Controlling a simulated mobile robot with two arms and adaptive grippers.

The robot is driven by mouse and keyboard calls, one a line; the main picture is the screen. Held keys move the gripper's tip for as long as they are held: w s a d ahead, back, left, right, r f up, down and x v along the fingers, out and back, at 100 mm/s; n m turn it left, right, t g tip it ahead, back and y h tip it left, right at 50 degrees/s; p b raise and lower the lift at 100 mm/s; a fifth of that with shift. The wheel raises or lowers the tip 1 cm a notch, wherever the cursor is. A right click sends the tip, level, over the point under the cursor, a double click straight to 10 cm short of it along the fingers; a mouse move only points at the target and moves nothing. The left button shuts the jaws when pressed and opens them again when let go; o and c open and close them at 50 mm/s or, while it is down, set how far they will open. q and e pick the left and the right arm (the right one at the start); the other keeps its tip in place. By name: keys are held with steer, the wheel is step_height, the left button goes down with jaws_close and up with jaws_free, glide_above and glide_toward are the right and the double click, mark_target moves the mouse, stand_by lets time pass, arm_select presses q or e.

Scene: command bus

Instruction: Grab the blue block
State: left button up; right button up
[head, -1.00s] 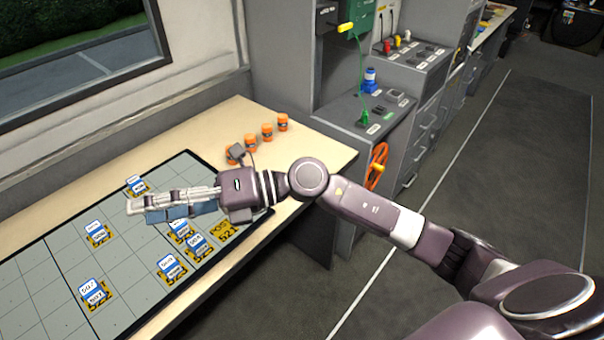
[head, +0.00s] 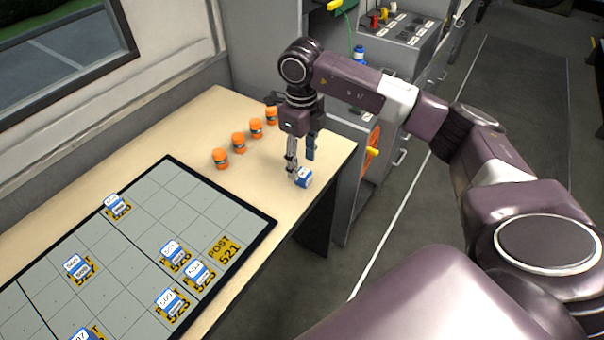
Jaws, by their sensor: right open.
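A blue block (head: 303,178) with a white label lies on the bare wooden table top, near its right edge and to the right of the grid board. My right gripper (head: 300,165) points down above the block, with its fingers apart. One finger is at the block's left side and partly covers it; the other is higher, behind and to the right. I cannot tell whether either finger touches the block. My left gripper is not in view.
A grid board (head: 208,203) on the table (head: 200,125) holds several blue-and-white blocks on yellow post markings. Several orange canisters (head: 221,158) stand in a row behind it. A grey cabinet (head: 400,45) with an orange wheel (head: 374,150) stands right of the table.

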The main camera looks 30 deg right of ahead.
mark_target(303, 172)
steer(key=f, duration=0.2)
steer(key=f+p, duration=0.1)
steer(key=f, duration=0.1)
steer(key=shift+w+d, duration=0.1)
steer(key=shift+d, duration=0.3)
steer(key=shift+f, duration=0.6)
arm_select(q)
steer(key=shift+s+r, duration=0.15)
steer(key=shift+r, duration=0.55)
arm_select(e)
steer(key=c, duration=1.2)
